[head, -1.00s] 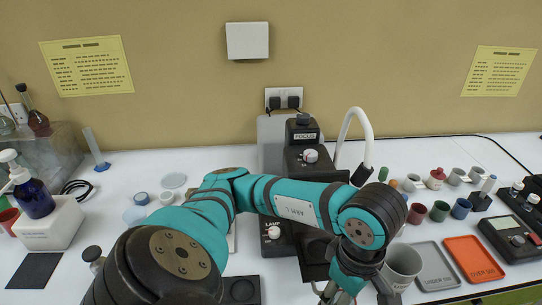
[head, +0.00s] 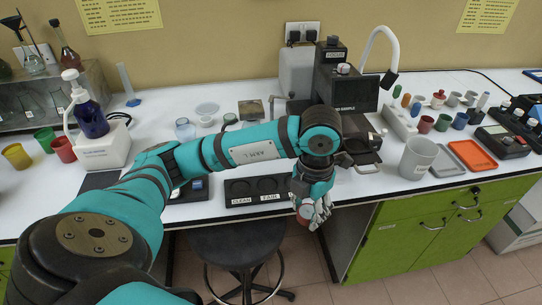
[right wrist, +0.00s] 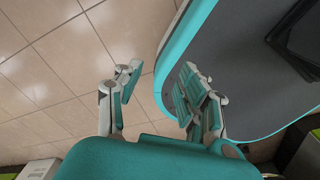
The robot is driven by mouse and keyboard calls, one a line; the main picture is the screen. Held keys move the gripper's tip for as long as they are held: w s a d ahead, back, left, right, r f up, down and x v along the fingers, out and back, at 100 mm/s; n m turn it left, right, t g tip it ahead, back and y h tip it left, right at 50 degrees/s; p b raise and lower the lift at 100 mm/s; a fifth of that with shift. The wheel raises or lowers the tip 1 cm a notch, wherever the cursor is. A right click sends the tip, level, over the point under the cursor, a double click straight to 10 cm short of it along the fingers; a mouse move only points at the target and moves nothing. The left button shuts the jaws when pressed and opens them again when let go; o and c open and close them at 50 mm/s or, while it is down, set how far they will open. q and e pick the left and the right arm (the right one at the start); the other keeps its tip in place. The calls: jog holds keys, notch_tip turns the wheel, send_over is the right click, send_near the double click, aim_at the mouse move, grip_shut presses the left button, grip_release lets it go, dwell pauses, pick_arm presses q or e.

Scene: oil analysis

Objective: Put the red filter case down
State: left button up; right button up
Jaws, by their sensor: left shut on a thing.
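My left gripper (head: 318,206) is shut on a small red thing, the red filter case (head: 305,212). Only a little of the case shows between and below the fingers. The gripper hangs at the bench's front edge, with the floor behind it in the picture. A black holder (head: 238,188) with round recesses and white labels lies on the bench to the left of the gripper. In the right wrist view my right gripper (right wrist: 160,88) is open and empty, its fingers wide apart over the floor beside a grey-and-teal surface.
A black instrument (head: 345,88) stands at the back middle. A grey mug (head: 417,158), an orange tray (head: 472,155) and red, green and blue cups (head: 443,123) are to the right. A stool (head: 237,245) stands under the bench front.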

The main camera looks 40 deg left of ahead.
pick_arm(q)
jog(key=w+a, duration=0.2)
jog(key=w+a+p, duration=0.1)
jog(key=w+a, duration=0.1)
jog(key=w+a+p, duration=0.1)
jog(key=w+a, duration=0.1)
jog(key=w, duration=0.1)
jog(key=shift+a+f, duration=0.4)
jog(key=w+a, duration=0.2)
jog(key=w+a+p, duration=0.1)
jog(key=a, duration=0.1)
jog(key=shift+w+a+f, duration=0.1)
jog(key=shift+w+f, duration=0.3)
jog(key=shift+a+f, duration=0.1)
notch_tip(320, 180, down, 3)
jog(key=shift+r+p, duration=0.1)
jog(key=shift+p, duration=0.8)
jog(key=shift+f, duration=0.25)
jog(key=shift+f+b, duration=0.25)
jog(key=shift+b, duration=0.05)
jog(key=o, duration=0.9)
jog(key=shift+o, duration=0.2)
pick_arm(e)
jog(key=w+r, duration=0.2)
jog(key=r, duration=0.1)
jog(key=w+r, duration=0.1)
jog(key=shift+w+a+r, duration=0.2)
jog(key=shift+w+r, duration=0.05)
jog(key=shift+r, duration=0.15)
